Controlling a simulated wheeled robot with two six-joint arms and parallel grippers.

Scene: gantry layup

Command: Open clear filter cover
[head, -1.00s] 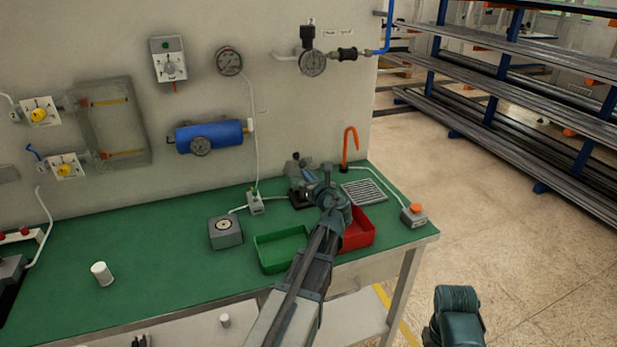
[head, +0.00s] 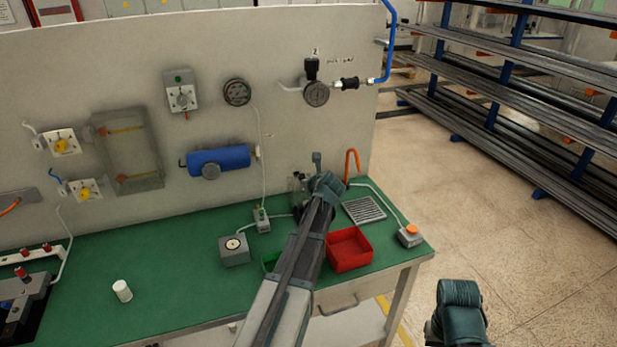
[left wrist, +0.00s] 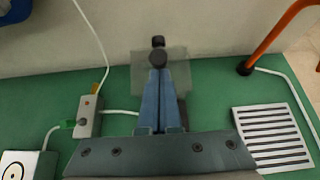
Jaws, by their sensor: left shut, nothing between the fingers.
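The left wrist view shows a see-through plate (left wrist: 178,71), likely the clear cover, with a dark knob (left wrist: 158,50) at its top. In the head view, a small clear part (head: 297,184) stands at the back of the bench, mostly hidden by my left arm.
A grey slotted grille (head: 363,210) and an orange hook (head: 351,165) are right of the arm. A red bin (head: 348,262) stands at the front. A grey box with a round top (head: 234,250) and a white cylinder (head: 122,291) are left.

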